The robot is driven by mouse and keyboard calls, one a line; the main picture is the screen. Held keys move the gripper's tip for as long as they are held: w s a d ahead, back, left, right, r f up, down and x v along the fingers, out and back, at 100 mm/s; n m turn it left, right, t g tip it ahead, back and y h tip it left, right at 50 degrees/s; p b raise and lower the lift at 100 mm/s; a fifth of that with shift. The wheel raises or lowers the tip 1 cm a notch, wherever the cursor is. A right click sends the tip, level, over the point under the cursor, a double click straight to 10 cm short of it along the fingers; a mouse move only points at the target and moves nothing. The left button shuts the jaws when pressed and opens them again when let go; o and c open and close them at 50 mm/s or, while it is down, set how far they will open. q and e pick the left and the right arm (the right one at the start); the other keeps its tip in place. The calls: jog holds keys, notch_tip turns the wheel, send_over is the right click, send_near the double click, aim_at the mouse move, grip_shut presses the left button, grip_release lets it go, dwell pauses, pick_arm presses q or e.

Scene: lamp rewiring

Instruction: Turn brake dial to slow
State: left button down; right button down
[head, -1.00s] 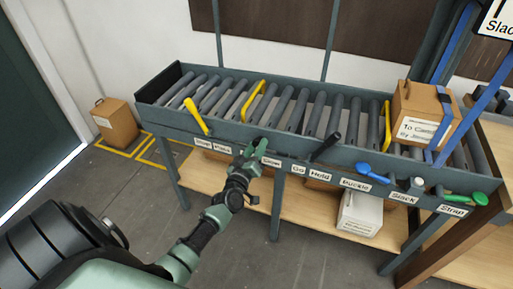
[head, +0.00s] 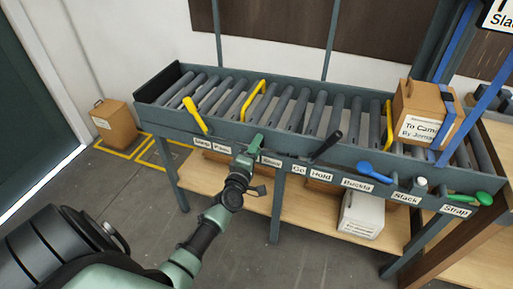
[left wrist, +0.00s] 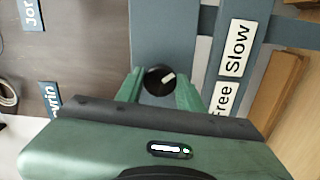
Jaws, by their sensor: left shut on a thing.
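The brake dial (left wrist: 155,80) is a small round black knob with a pale mark in the left wrist view. Its mark points right and slightly up, to the side where the white labels are. The "Slow" label (left wrist: 236,48) and the "Free" label (left wrist: 224,98) sit on the rail beside it. My left gripper (left wrist: 160,85) is shut on the dial, one green finger on each side. In the head view my left gripper (head: 255,144) is at the conveyor's front rail, hiding the dial, beside the "Slow" label (head: 270,160). My right gripper is not in view.
The roller conveyor (head: 185,122) carries a yellow lever (head: 195,115), a black lever (head: 327,145), a blue handle (head: 373,171) and a green knob (head: 485,198) along its front. A strapped carton (head: 420,108) sits at the right. Open floor lies at front left.

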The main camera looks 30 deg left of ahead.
pick_arm(q)
jog(key=shift+n, duration=0.7)
jog(key=c, duration=0.9)
grip_release()
jog(key=v, duration=0.7)
jog(key=shift+s, duration=0.4)
jog(key=shift+d, duration=0.1)
